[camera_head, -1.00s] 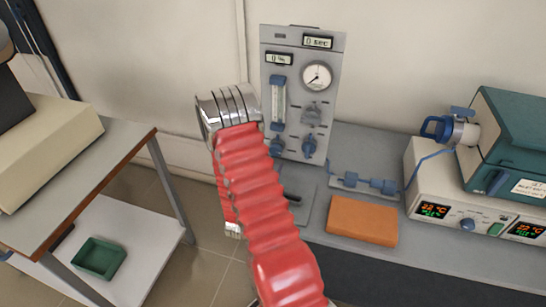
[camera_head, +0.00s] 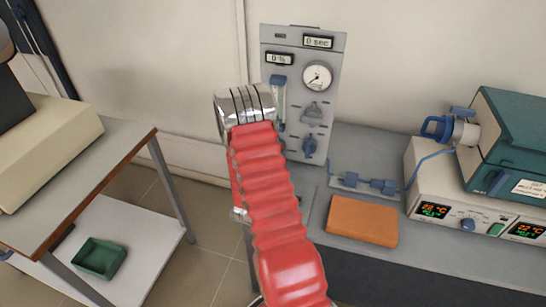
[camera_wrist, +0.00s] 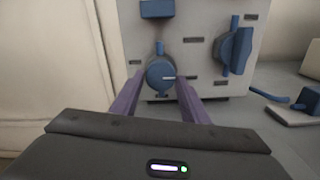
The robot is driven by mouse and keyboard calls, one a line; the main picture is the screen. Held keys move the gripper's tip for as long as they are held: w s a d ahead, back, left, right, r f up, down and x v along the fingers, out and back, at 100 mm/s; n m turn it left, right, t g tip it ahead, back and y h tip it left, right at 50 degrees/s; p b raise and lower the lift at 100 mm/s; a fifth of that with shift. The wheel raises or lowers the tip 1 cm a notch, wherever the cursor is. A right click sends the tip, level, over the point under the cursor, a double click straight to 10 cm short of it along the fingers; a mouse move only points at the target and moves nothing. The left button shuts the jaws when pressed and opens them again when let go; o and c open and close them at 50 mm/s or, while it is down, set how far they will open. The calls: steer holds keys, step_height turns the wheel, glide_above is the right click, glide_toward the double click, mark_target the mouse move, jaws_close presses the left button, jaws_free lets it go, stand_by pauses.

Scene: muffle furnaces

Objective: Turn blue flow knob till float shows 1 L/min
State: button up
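The grey gas panel (camera_head: 333,90) stands against the wall. Its flowmeter tube (camera_head: 278,88) is partly covered by my red-sleeved arm, and I cannot make out the float. In the wrist view, the round blue flow knob (camera_wrist: 161,74) sits below the blue lower block of the flowmeter (camera_wrist: 158,8). My gripper (camera_wrist: 160,80) is open, with its purple fingers on the left and right of this knob. I cannot tell whether they touch it. In the head view, my arm hides the gripper and this knob.
Another blue knob (camera_wrist: 235,50) is close on the right. The panel also has a round gauge (camera_head: 317,76). An orange block (camera_head: 362,220) and blue fittings (camera_head: 370,185) lie on the bench, left of a furnace controller (camera_head: 465,215). A side table (camera_head: 120,150) stands left.

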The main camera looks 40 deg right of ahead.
steer(key=c, duration=0.6)
steer(key=shift+c, duration=0.2)
steer(key=shift+n, duration=3.2)
steer(key=o, duration=1)
steer(key=shift+s, duration=0.1)
steer(key=shift+o, duration=0.2)
